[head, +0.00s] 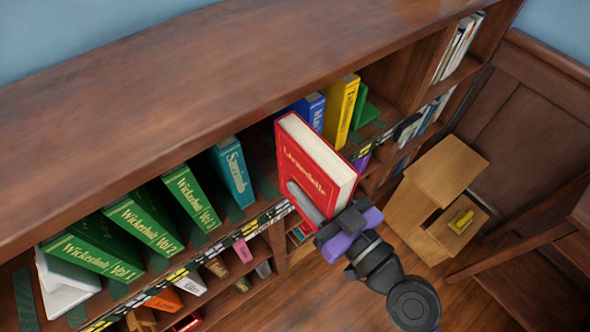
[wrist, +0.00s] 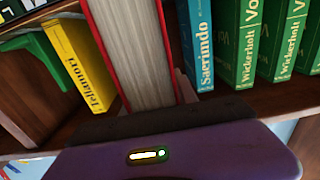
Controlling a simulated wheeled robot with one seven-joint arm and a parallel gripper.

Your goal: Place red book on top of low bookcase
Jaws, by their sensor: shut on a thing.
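The red book (head: 309,170) is held upright in my gripper (head: 322,207) in the head view, in front of the upper shelf. In the wrist view the red book (wrist: 130,50) shows its page edges and red covers close to my gripper (wrist: 160,118). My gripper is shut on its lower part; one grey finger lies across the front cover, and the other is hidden. The low bookcase (head: 180,75) has a broad, bare brown wooden top, behind and to the left of the book in the head view.
Green Wickerholt volumes (head: 150,222), a teal book (head: 232,172), a blue book (head: 311,110) and a yellow book (head: 341,108) stand on the upper shelf.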

